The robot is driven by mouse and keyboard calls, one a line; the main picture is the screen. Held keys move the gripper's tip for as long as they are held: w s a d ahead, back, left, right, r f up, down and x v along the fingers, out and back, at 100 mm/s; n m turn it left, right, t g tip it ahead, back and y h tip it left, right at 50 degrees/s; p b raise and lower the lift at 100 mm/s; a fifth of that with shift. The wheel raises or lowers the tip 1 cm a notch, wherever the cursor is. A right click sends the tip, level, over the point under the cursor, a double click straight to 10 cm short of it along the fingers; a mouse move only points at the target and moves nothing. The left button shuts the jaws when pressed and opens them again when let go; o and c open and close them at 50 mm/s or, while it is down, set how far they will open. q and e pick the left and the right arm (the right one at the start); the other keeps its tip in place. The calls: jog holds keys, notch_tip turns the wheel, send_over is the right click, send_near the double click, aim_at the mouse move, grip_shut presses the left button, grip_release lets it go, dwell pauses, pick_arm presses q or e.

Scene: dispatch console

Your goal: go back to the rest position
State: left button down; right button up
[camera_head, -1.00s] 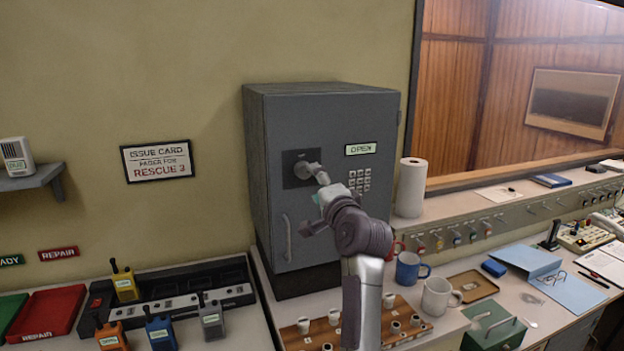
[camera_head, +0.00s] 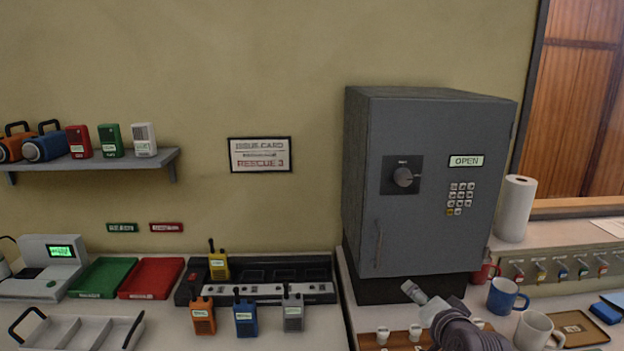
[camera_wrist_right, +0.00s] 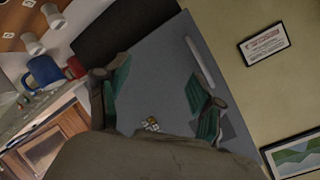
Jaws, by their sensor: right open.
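The safe door is closed against the body, with a vertical handle (camera_head: 379,246), a keypad (camera_head: 460,198) and a label reading OPEN (camera_head: 466,161). My left gripper is not in view.
A blue mug (camera_head: 505,297), a white mug (camera_head: 536,330) and small white pegs (camera_head: 415,332) stand close to my right arm. Several radios, such as the blue one (camera_head: 245,318), stand left of the safe. A grey divided tray (camera_head: 80,333) lies at the front left.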

jog(key=s+a+f+n+g, duration=0.1)
jog(key=s+f+n+g, duration=0.45)
jog(key=s+f, duration=0.9)
jog(key=s+a+f+n+g, duration=0.1)
jog(key=s+f+n+g, duration=0.15)
jog(key=s, duration=0.85)
jog(key=s+a+f+n+g, duration=0.1)
jog(key=s+f+n+g, duration=0.2)
jog(key=s, duration=0.7)
notch_tip(320, 180, down, 29)
jog(key=s+b, duration=0.2)
jog(key=b, duration=0.1)
jog(key=s+d+f+n+g+b, duration=0.1)
jog(key=s+d+f+b, duration=0.2)
jog(key=s+f, duration=1.3)
notch_tip(320, 180, down, 4)
jog(key=shift+s+r+g, duration=0.15)
jog(key=shift+r+g, duration=0.05)
jog(key=shift+g, duration=0.2)
jog(key=shift+d, duration=0.1)
